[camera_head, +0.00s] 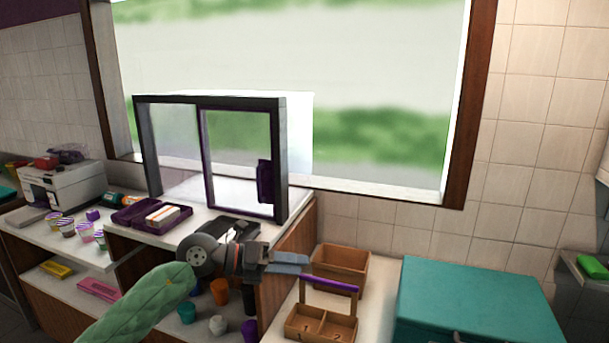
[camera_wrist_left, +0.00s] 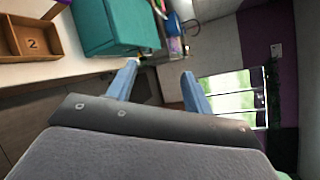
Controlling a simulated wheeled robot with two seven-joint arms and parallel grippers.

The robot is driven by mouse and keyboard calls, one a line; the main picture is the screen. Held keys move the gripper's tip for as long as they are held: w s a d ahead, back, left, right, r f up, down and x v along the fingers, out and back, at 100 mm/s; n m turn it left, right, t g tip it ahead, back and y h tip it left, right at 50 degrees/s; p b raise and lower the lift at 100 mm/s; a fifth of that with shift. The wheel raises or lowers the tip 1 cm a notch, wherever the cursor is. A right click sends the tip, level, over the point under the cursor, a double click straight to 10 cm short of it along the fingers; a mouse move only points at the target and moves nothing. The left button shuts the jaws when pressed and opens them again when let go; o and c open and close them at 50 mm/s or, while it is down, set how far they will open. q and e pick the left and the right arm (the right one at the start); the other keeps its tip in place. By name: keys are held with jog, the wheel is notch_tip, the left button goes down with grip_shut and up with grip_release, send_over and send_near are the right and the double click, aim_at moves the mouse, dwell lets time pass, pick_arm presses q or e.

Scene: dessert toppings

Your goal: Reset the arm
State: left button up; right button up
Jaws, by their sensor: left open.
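My left arm comes in from the lower left in the head view, in a green sleeve. Its gripper (camera_head: 289,263) is held in front of the counter, pointing right, near the wooden boxes. In the left wrist view the two blue-grey fingers of the left gripper (camera_wrist_left: 158,82) stand apart with nothing between them. My right gripper does not show in either view.
A wooden caddy (camera_head: 321,328) with numbered compartments and a purple handle stands near a wooden box (camera_head: 340,262). A teal box (camera_head: 470,305) is at the right. A glass-fronted case (camera_head: 215,100), a purple tray (camera_head: 128,217) and several cups (camera_head: 67,228) are at the left.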

pick_arm(q)
jog(key=s+a+n+t+y, duration=0.1)
jog(key=a+n+t, duration=0.2)
jog(key=n+t, duration=0.7)
jog(key=a+n+t, duration=0.4)
jog(key=n+t, duration=0.4)
jog(key=n, duration=0.3)
jog(key=s+a+f+n+g+y, duration=0.25)
jog(key=a+f+n+y, duration=0.25)
jog(key=f+n+y, duration=0.4)
jog(key=s+a+f+n+g+y, duration=0.1)
jog(key=s+a+f+n+y, duration=0.2)
jog(key=a+f+n+y, duration=0.55)
jog(key=s+d+f+n+g+h, duration=0.1)
jog(key=s+f+g+h, duration=0.1)
jog(key=s+f+g, duration=0.7)
jog(key=s+d+f+g+h, duration=0.1)
jog(key=s+f+g, duration=0.3)
jog(key=s+f, duration=1)
jog(key=s+d+f, duration=0.1)
jog(key=s+f, duration=0.1)
jog(key=f, duration=1)
jog(key=s+d+f+g, duration=0.1)
jog(key=s+f, duration=0.2)
jog(key=f, duration=0.9)
jog(key=s+d+f+g, duration=0.1)
jog(key=s+f, duration=0.1)
jog(key=f, duration=1.1)
jog(key=shift+s+d+h, duration=0.2)
jog(key=shift+s+h, duration=0.15)
